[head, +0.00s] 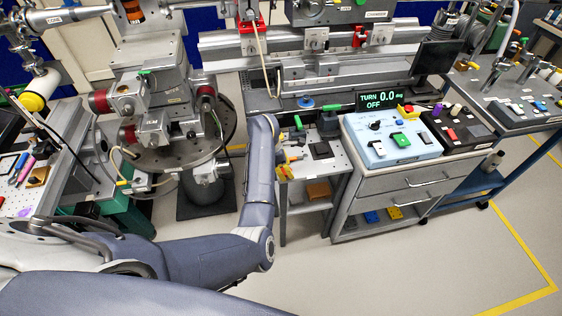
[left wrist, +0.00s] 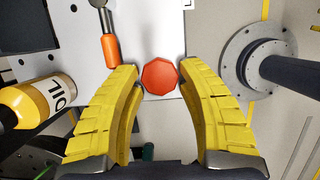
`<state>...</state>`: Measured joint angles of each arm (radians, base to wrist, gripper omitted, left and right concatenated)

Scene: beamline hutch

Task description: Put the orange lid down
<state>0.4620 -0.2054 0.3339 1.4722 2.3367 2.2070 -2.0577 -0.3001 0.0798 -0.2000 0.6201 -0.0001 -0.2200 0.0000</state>
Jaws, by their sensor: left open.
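The orange lid (left wrist: 160,76) is an eight-sided flat piece in the left wrist view. It appears to lie on a white surface (left wrist: 150,25), near that surface's right edge. My left gripper (left wrist: 162,70) is open, with one yellow finger on each side of the lid. Small gaps seem to show between the lid and the fingertips; I cannot tell how high the fingers are above the surface. In the head view my left arm reaches toward the middle, and I cannot make out the gripper or the lid clearly there. My right gripper is in neither view.
An orange-handled tool (left wrist: 111,48) lies left of the lid. A yellow OIL bottle (left wrist: 40,101) is farther left. A round grey flange with a dark post (left wrist: 262,62) is at the right. The head view shows a blue control box (head: 390,138) on a drawer cabinet.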

